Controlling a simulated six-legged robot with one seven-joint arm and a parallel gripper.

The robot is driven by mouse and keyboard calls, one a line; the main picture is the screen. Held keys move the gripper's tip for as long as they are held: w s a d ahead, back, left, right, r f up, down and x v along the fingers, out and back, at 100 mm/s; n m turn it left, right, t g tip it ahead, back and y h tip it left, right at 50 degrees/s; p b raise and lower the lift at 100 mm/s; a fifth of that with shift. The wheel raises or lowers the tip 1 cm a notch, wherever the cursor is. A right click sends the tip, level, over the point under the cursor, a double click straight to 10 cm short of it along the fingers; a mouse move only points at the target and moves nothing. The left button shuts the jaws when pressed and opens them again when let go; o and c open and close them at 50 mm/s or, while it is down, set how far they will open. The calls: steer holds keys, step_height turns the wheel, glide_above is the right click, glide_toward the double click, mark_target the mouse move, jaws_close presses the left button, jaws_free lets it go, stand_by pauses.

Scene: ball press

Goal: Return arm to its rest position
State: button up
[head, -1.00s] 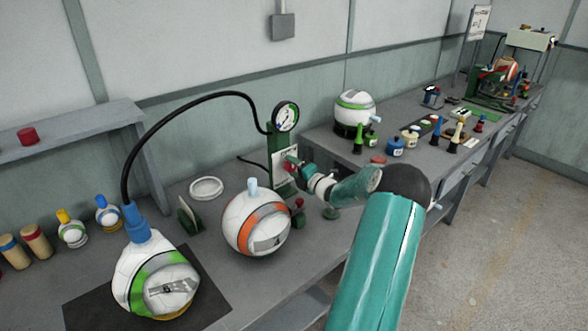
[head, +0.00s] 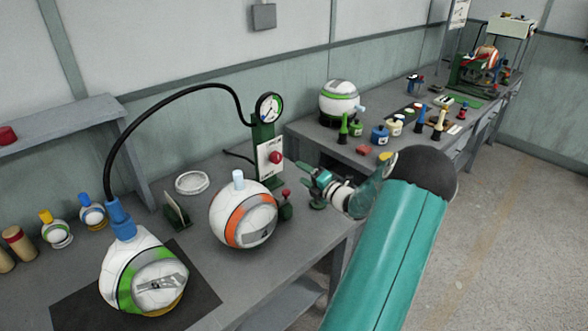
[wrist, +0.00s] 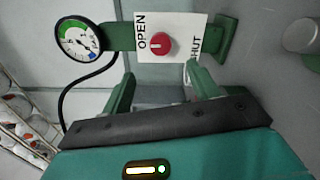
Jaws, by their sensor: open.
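My gripper (head: 309,175) is open and empty in the head view, held above the bench edge just right of the green gauge stand (head: 264,140). Its two green fingers (wrist: 157,82) stand apart in the wrist view. Beyond them is the red knob (wrist: 161,44) on a white plate marked OPEN and SHUT. In the head view the red knob (head: 276,157) is on the stand's plate, to the left of the fingers and apart from them. My teal arm reaches in from the lower right of the head view.
A white and orange ball (head: 243,214) stands left of my gripper. A white and green ball (head: 145,274) with a blue fitting sits on a dark mat, its black hose running to the gauge (head: 269,108). Bottles and cones crowd the back bench. The floor (head: 500,240) at right is clear.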

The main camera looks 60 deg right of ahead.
steer(key=shift+s+a, duration=0.15)
steer(key=shift+s, duration=0.45)
steer(key=shift+s, duration=0.1)
